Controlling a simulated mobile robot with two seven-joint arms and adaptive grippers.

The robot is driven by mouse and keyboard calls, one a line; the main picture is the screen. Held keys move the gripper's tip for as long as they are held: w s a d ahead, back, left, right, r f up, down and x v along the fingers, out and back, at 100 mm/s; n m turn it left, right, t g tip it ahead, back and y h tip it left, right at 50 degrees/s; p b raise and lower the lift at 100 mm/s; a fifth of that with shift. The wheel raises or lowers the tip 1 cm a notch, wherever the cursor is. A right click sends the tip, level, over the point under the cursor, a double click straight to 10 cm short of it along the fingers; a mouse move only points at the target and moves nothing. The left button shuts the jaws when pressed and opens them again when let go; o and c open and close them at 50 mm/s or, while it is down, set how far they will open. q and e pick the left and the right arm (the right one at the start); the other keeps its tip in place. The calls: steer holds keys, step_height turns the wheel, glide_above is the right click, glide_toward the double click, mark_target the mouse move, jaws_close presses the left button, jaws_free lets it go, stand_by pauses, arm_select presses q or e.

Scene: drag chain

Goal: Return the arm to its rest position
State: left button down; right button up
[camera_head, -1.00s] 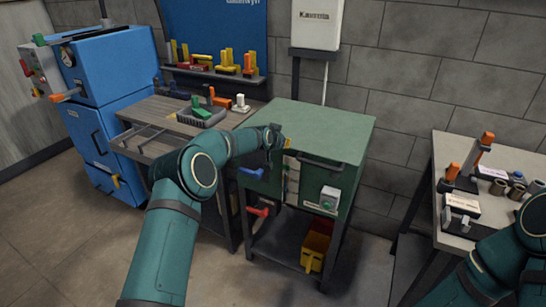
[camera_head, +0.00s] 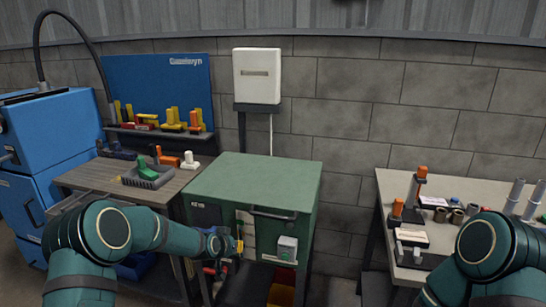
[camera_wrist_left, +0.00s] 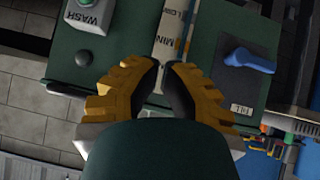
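My left arm (camera_head: 110,235) comes in from the left and reaches across in front of the green cabinet (camera_head: 260,183). My left gripper (camera_head: 236,246) is in front of the cabinet's front face. In the left wrist view, its yellow-brown fingers (camera_wrist_left: 163,70) are close together with a narrow gap between their dark pads, and no object shows between them. Behind them are the cabinet's white label strip (camera_wrist_left: 175,35), a blue lever (camera_wrist_left: 248,61) and the WASH button box (camera_wrist_left: 92,14). My right arm (camera_head: 485,250) is at the lower right; its gripper is not visible.
A light table (camera_head: 385,190) with fixtures and cylinders stands right. A floor gap separates cabinet and right table.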

arm_select(q)
steer(key=s+d+f+n+g, duration=0.1)
steer(key=s+d+f+g, duration=0.1)
steer(key=s+f, duration=0.35)
steer(key=s+d+f+g+h, duration=0.1)
steer(key=s+d+f, duration=0.1)
steer(key=s, duration=0.7)
steer(key=s+d+f+n+g, duration=0.1)
steer(key=s+d+f+g, duration=0.1)
steer(key=s+f, duration=0.35)
steer(key=s+d+n+g, duration=0.1)
steer(key=s+d+g, duration=0.1)
steer(key=s, duration=1.6)
steer(key=shift+s+g, duration=0.2)
steer(key=shift+g, duration=0.2)
